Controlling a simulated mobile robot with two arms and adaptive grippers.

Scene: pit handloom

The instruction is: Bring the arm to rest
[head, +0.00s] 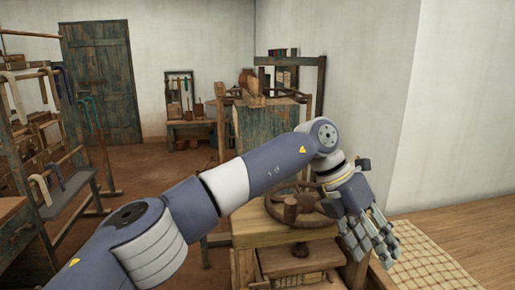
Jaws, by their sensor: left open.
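My left arm comes in from the lower left and reaches across the middle of the head view. My left gripper (368,236) is at the right of its end, pointing down, with its grey fingers apart and nothing seen between them. It hangs in front of the right side of a small wooden stand (270,238). A dark wooden wheel (284,208) lies on the stand's top, partly hidden by my arm and close to the gripper's left; I cannot tell whether they touch. My right gripper is not in view.
A checked woven cloth (432,262) lies at the lower right, below the gripper. A white wall (450,110) stands close on the right. A wooden rack (75,170) with hanging items is at the left. A blue-green door (100,80) and brown floor (150,165) lie behind.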

